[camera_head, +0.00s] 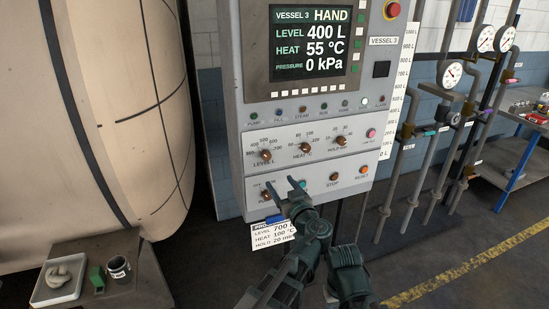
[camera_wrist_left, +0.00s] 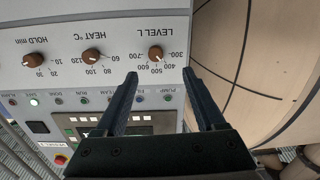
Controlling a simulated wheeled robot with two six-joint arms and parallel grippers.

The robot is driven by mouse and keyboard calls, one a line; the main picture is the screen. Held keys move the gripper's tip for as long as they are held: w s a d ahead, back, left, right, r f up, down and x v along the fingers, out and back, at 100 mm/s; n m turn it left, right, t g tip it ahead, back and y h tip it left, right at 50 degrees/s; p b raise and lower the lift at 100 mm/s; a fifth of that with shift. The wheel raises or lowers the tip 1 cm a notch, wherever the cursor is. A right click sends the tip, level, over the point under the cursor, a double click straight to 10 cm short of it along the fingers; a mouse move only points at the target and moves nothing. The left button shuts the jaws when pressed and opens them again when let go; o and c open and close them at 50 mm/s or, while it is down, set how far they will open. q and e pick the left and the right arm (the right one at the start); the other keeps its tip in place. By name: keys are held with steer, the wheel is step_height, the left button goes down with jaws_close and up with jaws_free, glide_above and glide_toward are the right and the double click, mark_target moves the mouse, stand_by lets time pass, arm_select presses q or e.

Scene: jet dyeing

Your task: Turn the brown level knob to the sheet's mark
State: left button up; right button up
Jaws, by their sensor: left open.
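The brown level knob (camera_head: 266,156) is at the left of the upper knob row on the grey panel, with numbers around it. It also shows in the left wrist view (camera_wrist_left: 155,54), upside down. The screen (camera_head: 311,42) reads LEVEL 400 L. The white sheet (camera_head: 272,234) hangs under the panel and reads level 700, heat 100 °C, hold 20 min; my gripper partly covers its right edge. My left gripper (camera_head: 279,184) is open and empty, below the level knob in the head view. In the wrist view its fingertips (camera_wrist_left: 158,76) are apart, with the knob just beyond the gap.
The heat knob (camera_head: 304,147) and hold knob (camera_head: 341,140) sit right of the level knob. A large beige vessel (camera_head: 100,110) stands left. Pipes with gauges (camera_head: 451,74) are right. A small table (camera_head: 125,285) holds a tray.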

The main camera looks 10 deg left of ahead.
mark_target(267, 157)
arm_select(q)
steer(key=shift+t, duration=0.3)
steer(key=x, duration=1.4)
steer(key=shift+w+d+r, duration=0.2)
steer(key=shift+d+r, duration=0.1)
steer(key=shift+r, duration=0.05)
jaws_close()
